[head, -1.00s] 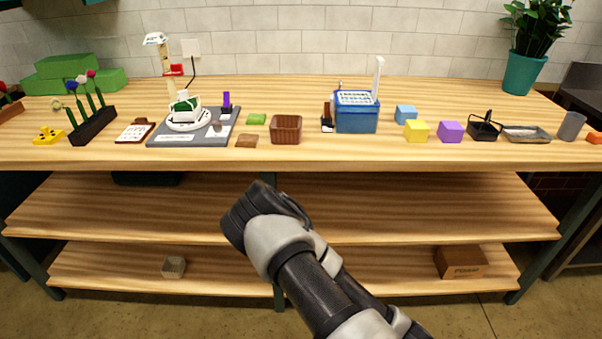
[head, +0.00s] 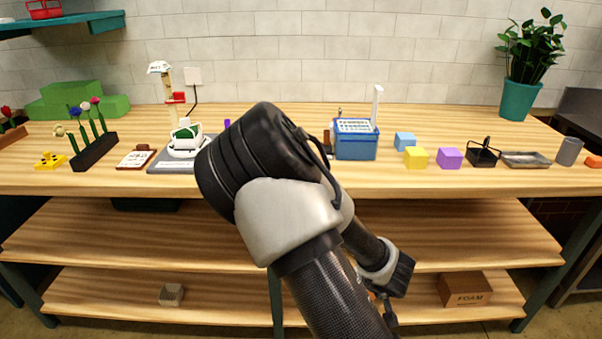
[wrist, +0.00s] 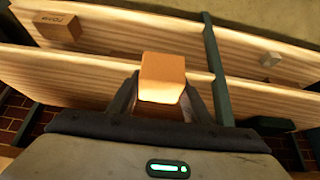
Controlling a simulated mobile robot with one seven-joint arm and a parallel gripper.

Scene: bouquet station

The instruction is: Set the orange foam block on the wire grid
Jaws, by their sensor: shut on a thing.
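In the wrist view an orange foam block (wrist: 162,78) sits between the fingers of my gripper (wrist: 162,92), which is shut on it. In the head view my gripper (head: 388,306) hangs low in front of the shelves, mostly hidden behind my arm, with only a sliver of orange showing. A white grid (head: 356,125) lies on top of a blue box (head: 356,147) on the bench, above and behind my gripper. I cannot tell for certain that it is made of wire.
Yellow (head: 416,157), purple (head: 449,158) and light blue (head: 405,141) blocks stand right of the blue box. A black basket (head: 483,156) and grey tray (head: 525,160) are farther right. A cardboard box (head: 466,289) labelled FOAM sits on the bottom shelf. My arm hides the bench's middle.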

